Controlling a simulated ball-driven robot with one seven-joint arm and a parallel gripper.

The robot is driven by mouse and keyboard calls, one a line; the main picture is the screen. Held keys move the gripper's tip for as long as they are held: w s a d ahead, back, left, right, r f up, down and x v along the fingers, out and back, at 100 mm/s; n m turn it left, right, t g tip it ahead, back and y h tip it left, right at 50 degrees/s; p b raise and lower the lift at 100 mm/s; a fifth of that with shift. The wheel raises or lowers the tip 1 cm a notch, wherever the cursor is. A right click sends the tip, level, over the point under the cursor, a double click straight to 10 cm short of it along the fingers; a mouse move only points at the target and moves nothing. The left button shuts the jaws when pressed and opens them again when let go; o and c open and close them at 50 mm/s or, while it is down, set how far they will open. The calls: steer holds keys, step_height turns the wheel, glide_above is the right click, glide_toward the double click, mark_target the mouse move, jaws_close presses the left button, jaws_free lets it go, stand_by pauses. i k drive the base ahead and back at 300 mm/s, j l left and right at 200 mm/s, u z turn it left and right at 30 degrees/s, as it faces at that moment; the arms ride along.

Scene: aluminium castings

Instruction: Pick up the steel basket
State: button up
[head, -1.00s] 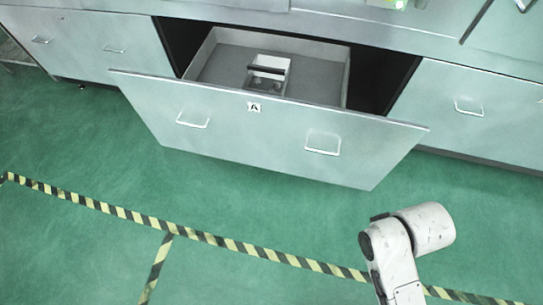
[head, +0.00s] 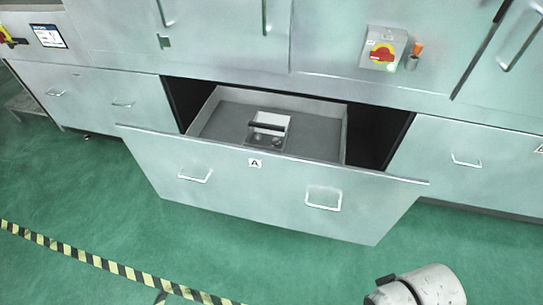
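A small steel basket (head: 267,143) with a dark bar across its top sits inside the open drawer (head: 290,188) marked "A", near the drawer's front wall. Small things seem to lie in the basket, too small to name. The drawer's front panel hides the basket's lower front part. My arm shows at the bottom right of the head view, well apart from the drawer. My gripper is out of view.
Closed drawers with handles flank the open one. A red and yellow switch (head: 382,55) is on the cabinet above right. A display panel (head: 48,36) is at the upper left. The green floor (head: 240,255) before the drawer is clear, with striped tape (head: 110,266).

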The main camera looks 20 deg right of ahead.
mark_target(270, 126)
steer(key=i+l+u, duration=0.45)
steer(key=i+l, duration=0.15)
steer(key=i+l+u, duration=0.2)
steer(key=l, duration=0.3)
steer(key=i+l+u, duration=0.25)
steer(key=l, duration=0.2)
steer(key=i+l, duration=0.15)
steer(key=i, duration=0.4)
